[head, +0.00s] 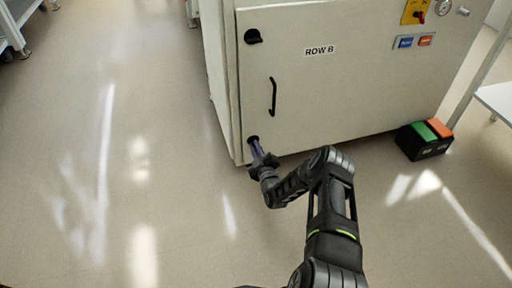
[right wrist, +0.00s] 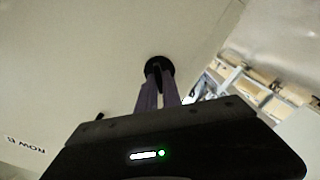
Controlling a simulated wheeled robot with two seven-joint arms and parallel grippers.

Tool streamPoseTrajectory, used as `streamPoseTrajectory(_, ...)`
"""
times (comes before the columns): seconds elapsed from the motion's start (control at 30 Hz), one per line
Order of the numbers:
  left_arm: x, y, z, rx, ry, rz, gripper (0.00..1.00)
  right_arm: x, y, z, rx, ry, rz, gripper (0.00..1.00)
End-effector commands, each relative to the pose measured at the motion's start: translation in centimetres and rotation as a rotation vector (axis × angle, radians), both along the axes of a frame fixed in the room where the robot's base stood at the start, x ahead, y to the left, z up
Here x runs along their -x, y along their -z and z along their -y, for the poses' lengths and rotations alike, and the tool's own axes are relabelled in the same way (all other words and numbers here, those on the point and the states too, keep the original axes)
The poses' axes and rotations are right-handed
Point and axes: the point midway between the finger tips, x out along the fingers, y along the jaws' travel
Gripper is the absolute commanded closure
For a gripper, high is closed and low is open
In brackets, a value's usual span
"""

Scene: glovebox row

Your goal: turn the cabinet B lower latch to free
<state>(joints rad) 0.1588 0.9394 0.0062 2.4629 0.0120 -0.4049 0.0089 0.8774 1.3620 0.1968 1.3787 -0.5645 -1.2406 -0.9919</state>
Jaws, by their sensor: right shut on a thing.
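The cabinet (head: 330,70) is a pale box labelled ROW B. Its lower latch (head: 252,140) is a black round knob at the door's lower left corner; it also shows in the right wrist view (right wrist: 160,66). My right gripper (head: 257,149) reaches the latch, and its purple fingers (right wrist: 158,85) are shut on the knob's grip. The fingers hide part of the latch, and I cannot tell its exact angle in the head view. The upper latch (head: 253,36) is a similar black knob near the door's top left. My left gripper is not in view.
A black door handle (head: 272,97) stands out between the latches. A black box with green and orange tops (head: 424,139) sits on the floor at the right. A red switch on a yellow plate (head: 417,12) is at the upper right. The floor at left is clear.

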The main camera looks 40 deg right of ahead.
Motion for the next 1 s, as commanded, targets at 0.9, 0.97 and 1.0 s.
streamPoseTrajectory(0.9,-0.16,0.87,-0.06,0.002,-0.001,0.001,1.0,-0.1,0.33,-0.16,0.749,0.0,-0.26,1.0)
streamPoseTrajectory(0.97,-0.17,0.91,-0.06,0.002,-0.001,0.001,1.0,-0.1,0.33,-0.18,0.774,0.0,-0.268,1.0)
streamPoseTrajectory(1.0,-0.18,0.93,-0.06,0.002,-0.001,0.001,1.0,-0.1,0.34,-0.16,0.789,0.0,-0.274,1.0)
